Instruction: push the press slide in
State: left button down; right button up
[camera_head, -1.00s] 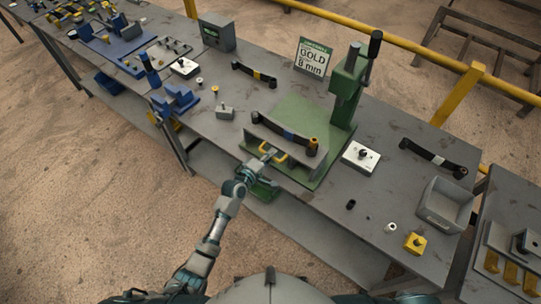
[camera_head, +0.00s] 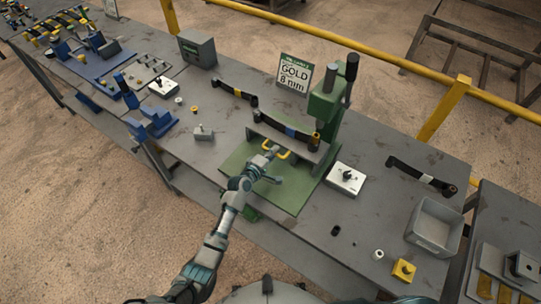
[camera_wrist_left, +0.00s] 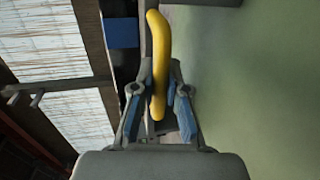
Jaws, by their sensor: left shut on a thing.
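The press slide (camera_head: 302,153) is a grey carriage on the green base plate (camera_head: 240,165) of the green press (camera_head: 322,112). It carries a black arm (camera_head: 275,124) with a blue band and a brass-coloured piece at its right end, close to the press head. A yellow handle (camera_head: 284,154) is on the slide's front. My left gripper (camera_head: 271,154) is shut on this handle. In the left wrist view the yellow handle (camera_wrist_left: 159,60) stands between the blue-padded fingers of the left gripper (camera_wrist_left: 158,108). My right gripper is out of view.
A sign reading GOLD 8 mm (camera_head: 294,73) stands behind the slide. A white box with a black knob (camera_head: 345,179) is right of the base plate. A grey bin (camera_head: 435,227) and a yellow block (camera_head: 403,270) are further right. A black arm (camera_head: 235,91) lies behind.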

pick_arm(q)
jog(key=shift+w+f, duration=0.1)
jog(key=shift+w, duration=0.3)
jog(key=shift+w+d, duration=0.25)
jog(key=shift+d, duration=0.35)
jog(key=c, duration=1.3)
grip_release()
jog(key=shift+c, duration=0.2)
jog(key=shift+o, duration=0.8)
jog(key=shift+w+f, duration=0.1)
jog(key=shift+w, duration=0.1)
jog(key=shift+s, duration=0.1)
jog(key=v, duration=1.2)
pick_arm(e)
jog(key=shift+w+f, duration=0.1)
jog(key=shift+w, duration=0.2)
